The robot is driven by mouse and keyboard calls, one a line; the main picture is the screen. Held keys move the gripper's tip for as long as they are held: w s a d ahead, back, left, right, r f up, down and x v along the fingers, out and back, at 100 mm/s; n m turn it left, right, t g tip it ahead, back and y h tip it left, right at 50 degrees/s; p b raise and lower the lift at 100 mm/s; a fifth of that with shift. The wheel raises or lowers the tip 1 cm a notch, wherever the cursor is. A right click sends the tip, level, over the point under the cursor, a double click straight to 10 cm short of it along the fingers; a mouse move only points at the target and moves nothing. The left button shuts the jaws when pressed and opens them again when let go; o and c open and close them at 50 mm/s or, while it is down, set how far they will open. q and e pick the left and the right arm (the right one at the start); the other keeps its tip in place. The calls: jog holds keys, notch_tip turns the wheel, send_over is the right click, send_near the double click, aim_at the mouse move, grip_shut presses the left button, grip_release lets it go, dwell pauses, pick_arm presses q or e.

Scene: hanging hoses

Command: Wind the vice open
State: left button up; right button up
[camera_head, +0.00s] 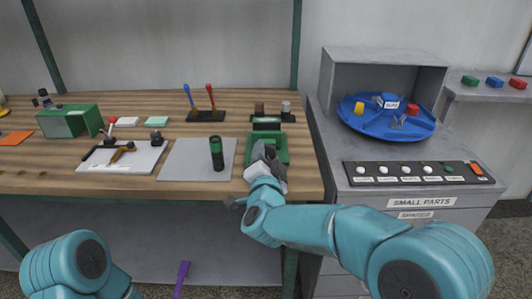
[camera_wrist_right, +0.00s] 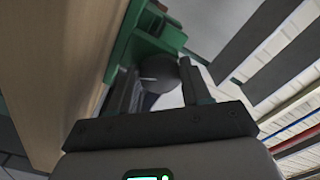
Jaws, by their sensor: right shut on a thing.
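The green vice (camera_head: 283,148) stands at the right front of the wooden bench. In the right wrist view its green body (camera_wrist_right: 125,35) fills the upper left. My right gripper (camera_head: 264,158) is at the vice's front side and partly covers it. In the right wrist view my right gripper (camera_wrist_right: 158,88) has its two fingers on either side of a dark round knob (camera_wrist_right: 160,72), which looks like the vice's handle; it is shut on it. The opening between the vice jaws is not clear. My left arm shows at the bottom left of the head view, but its gripper is out of view.
A white board (camera_head: 90,160) holds tools. A tool stand (camera_head: 205,116) is behind. A grey cabinet (camera_head: 400,210) with a blue turntable (camera_head: 390,120) adjoins the bench at right.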

jog(key=n+p, duration=0.1)
jog(key=n, duration=0.2)
jog(key=shift+r+n, duration=0.1)
jog(key=shift+n, duration=0.2)
jog(key=n+p, duration=0.2)
jog(key=n, duration=0.2)
jog(key=shift+d+n, duration=0.1)
jog(key=shift+n, duration=0.2)
jog(key=n+p, duration=0.2)
jog(key=n, duration=0.2)
jog(key=shift+n, duration=0.3)
jog(key=n+p, duration=0.2)
jog(key=n, duration=0.1)
jog(key=shift+n, duration=0.3)
jog(key=n+p, duration=0.2)
jog(key=n, duration=0.4)
jog(key=shift+d+p, duration=0.1)
jog(key=shift+p, duration=0.25)
jog(key=n+p, duration=0.1)
jog(key=n, duration=0.3)
jog(key=shift+n+p, duration=0.6)
jog(key=shift+n, duration=0.7)
